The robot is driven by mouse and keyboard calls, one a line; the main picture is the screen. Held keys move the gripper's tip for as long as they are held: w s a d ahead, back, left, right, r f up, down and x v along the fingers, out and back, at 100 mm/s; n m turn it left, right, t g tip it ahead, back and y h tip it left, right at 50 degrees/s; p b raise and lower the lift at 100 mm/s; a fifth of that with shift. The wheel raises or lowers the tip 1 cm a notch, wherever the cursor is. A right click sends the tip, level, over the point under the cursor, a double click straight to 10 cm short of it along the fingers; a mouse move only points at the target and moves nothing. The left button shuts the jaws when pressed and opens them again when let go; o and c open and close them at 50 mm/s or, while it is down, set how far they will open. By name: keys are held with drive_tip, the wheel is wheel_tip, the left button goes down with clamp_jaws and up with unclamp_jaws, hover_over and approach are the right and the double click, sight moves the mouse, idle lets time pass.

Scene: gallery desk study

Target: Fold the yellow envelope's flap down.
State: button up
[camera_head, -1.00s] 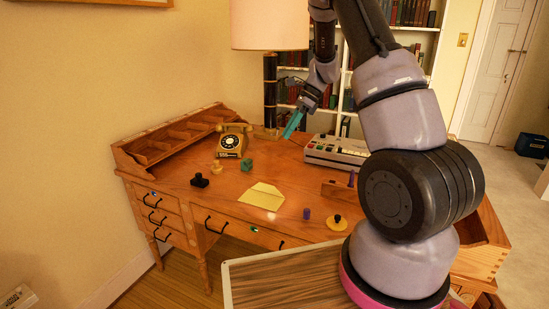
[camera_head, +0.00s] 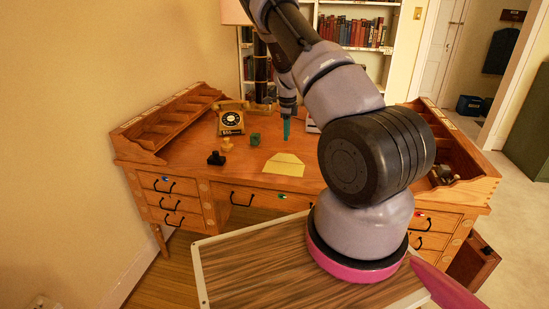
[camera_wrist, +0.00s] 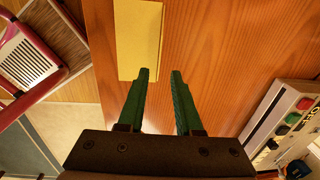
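The yellow envelope (camera_head: 284,165) lies on the wooden desk near its front edge. Its pointed flap (camera_head: 289,157) shows on the far side, extended away from the body. In the wrist view the envelope (camera_wrist: 140,40) is a pale yellow rectangle at the top, cut off by the frame edge; I cannot make out the flap there. My gripper (camera_head: 287,131) points down with teal fingers, above the desk just behind the envelope. In the wrist view my gripper (camera_wrist: 161,74) is open, with nothing between its fingertips, close to the envelope's lower right corner in that picture.
A yellow telephone (camera_head: 231,121), a green cube (camera_head: 255,139), a yellow stamp (camera_head: 227,146) and a black stamp (camera_head: 216,159) stand left of the envelope. A machine with coloured buttons (camera_wrist: 288,122) stands to the right, mostly hidden by my arm in the head view.

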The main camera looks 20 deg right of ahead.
sight(286, 158)
drive_tip(key=f, duration=1.1)
drive_tip(key=shift+w+d, duration=0.15)
drive_tip(key=shift+w, duration=0.2)
clamp_jaws()
idle(0.9)
